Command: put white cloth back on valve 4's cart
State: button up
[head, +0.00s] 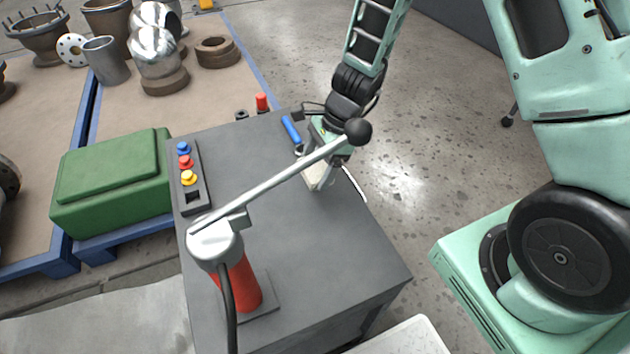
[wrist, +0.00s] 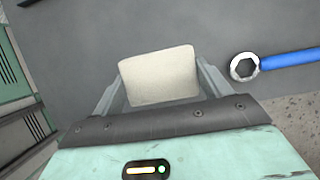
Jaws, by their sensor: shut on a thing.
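A white cloth (wrist: 160,77), a small folded pad, is between my two fingers in the wrist view. My gripper (wrist: 160,90) is shut on it. In the head view my gripper (head: 318,178) points down over the grey top of a cart (head: 350,250), near its far right edge. The cloth (head: 314,178) shows there as a pale patch low between the fingers. I cannot tell whether it touches the cart top. I see no number on the cart.
A red valve post (head: 240,285) with a long silver lever (head: 285,180) stands on the cart, the lever crossing before my gripper. A blue-handled wrench (head: 291,129) lies beside my gripper. A button strip (head: 187,175) is at left. A green box (head: 112,180) stands left of the cart.

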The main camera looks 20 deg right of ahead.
aim_at(318, 177)
jog(key=shift+f+b, duration=0.65)
jog(key=shift+f, duration=1.7)
jog(key=shift+f, duration=0.15)
jog(key=o, duration=1)
jog(key=shift+c, duration=0.2)
jog(key=shift+r, duration=0.5)
jog(key=p+v, duration=0.3)
jog(key=v, duration=0.8)
jog(key=shift+d, duration=0.2)
jog(key=shift+s, duration=0.1)
